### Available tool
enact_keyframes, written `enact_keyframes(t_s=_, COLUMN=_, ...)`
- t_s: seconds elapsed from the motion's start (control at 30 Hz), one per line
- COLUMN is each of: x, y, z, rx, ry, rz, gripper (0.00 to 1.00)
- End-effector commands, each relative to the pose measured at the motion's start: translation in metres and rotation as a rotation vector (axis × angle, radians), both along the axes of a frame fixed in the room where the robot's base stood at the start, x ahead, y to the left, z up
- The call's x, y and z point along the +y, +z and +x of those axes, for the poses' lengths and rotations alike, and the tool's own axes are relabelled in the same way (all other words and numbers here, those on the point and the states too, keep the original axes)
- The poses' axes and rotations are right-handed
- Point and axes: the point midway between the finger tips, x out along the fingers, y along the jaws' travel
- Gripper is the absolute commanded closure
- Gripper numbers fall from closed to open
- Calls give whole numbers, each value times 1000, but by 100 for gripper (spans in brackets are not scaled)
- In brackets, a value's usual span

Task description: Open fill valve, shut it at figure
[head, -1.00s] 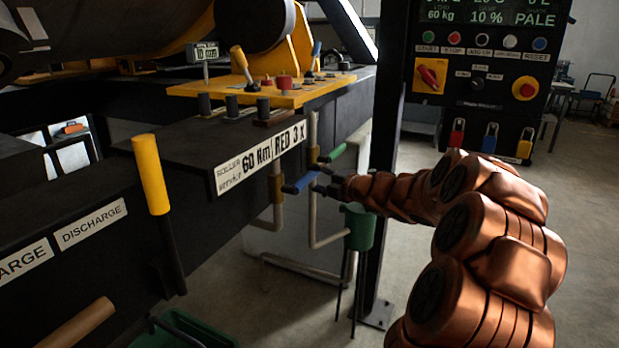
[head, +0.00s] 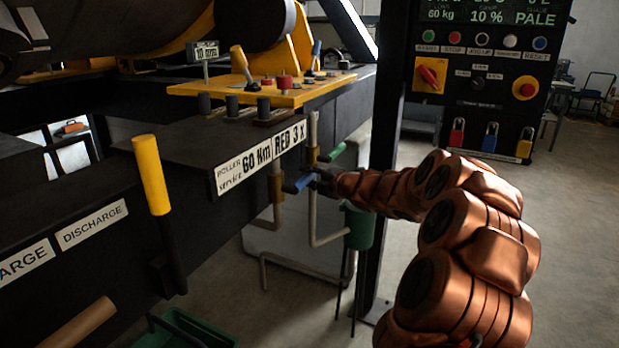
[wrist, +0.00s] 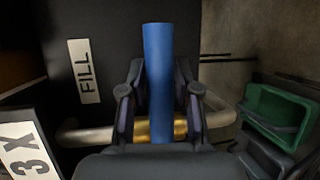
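The fill valve's blue handle (head: 298,185) sticks out from the side of the black machine. In the wrist view the blue handle (wrist: 158,75) stands between my gripper's two fingers, beside a FILL label (wrist: 84,71). My gripper (wrist: 160,100) looks open around it, with a slim gap showing on the left; contact on the right is unclear. Brass and a pale pipe (wrist: 85,133) show behind the fingers. In the head view my gripper (head: 322,181) is small and dark at the handle. The display (head: 490,12) reads 60 kg, 10 % and PALE; its top line is cut off.
A green handle (head: 333,152) is close behind the blue one. A green funnel-like vessel (head: 359,228) stands below my arm. A black post (head: 384,150) rises behind it. A yellow-gripped lever (head: 151,175) stands at the left. Open floor lies at the right.

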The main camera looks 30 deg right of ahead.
Motion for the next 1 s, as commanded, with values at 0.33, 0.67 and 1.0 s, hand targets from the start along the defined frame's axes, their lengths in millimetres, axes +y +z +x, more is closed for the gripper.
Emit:
enact_keyframes(t_s=0.33, x=0, y=0, z=0, rx=0, ry=0, rz=0, gripper=100)
enact_keyframes(t_s=0.67, x=0, y=0, z=0, rx=0, ry=0, rz=0, gripper=100)
enact_keyframes(t_s=1.0, x=8, y=-4, z=3, rx=38, ry=11, rz=54, gripper=100)
